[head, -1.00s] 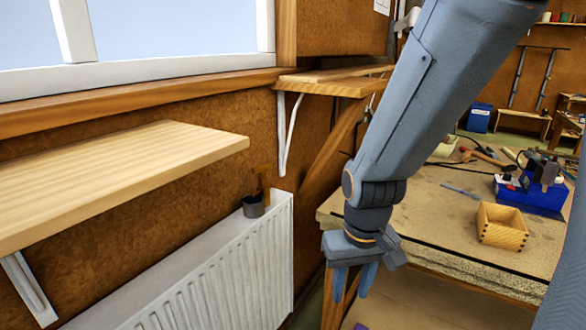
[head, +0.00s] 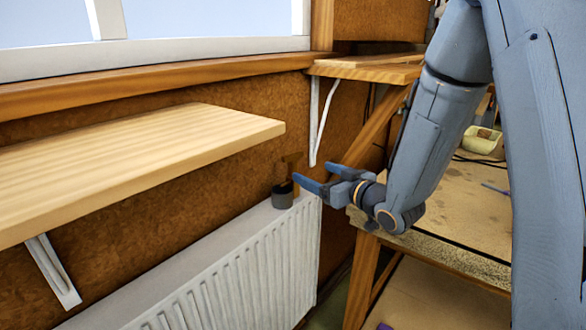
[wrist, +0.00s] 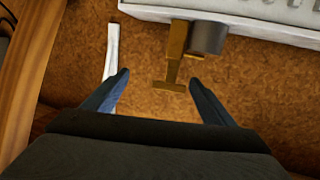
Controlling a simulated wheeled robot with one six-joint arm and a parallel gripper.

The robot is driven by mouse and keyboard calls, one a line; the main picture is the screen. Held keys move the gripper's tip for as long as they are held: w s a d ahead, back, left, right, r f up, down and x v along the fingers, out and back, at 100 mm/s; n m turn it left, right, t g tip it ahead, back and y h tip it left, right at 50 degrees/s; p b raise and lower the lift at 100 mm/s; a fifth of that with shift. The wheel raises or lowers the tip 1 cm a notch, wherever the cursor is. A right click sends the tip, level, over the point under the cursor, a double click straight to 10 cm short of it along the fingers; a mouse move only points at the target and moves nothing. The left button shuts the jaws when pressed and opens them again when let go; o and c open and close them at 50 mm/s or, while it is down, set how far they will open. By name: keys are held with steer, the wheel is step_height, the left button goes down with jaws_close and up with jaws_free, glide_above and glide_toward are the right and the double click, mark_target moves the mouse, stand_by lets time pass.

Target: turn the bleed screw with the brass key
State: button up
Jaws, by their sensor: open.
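The brass key (head: 291,167) stands upright at the right end of the white radiator's top, its T-shaped handle up. It rises beside a dark grey cylindrical cup (head: 282,196). The bleed screw itself cannot be made out. My gripper (head: 308,178) is open and level, pointing left, with its blue fingertips close to the key. In the wrist view, the brass key (wrist: 175,56) lies between and ahead of my two open fingers, its handle end nearest me, and the grey cup (wrist: 207,38) is just right of it.
The radiator (head: 240,270) runs along the brown wall under a pale wooden shelf (head: 170,150). A corner shelf (head: 370,70) with a white bracket is above and behind my gripper. A workbench (head: 455,215) stands to the right, below my arm.

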mark_target(295, 159)
steer(key=w+a+p, duration=0.1)
steer(key=a, duration=0.1)
steer(key=w+a+r+y+p, duration=0.1)
steer(key=w+a, duration=0.1)
steer(key=w+a+y+p, duration=0.1)
steer(key=w+a, duration=0.1)
steer(key=shift+w+a+r+n, duration=0.15)
steer(key=shift+a+r+n, duration=0.2)
steer(key=shift+a+n, duration=0.05)
steer(key=shift+c, duration=0.3)
steer(key=c, duration=1.2)
steer(key=shift+r, duration=0.15)
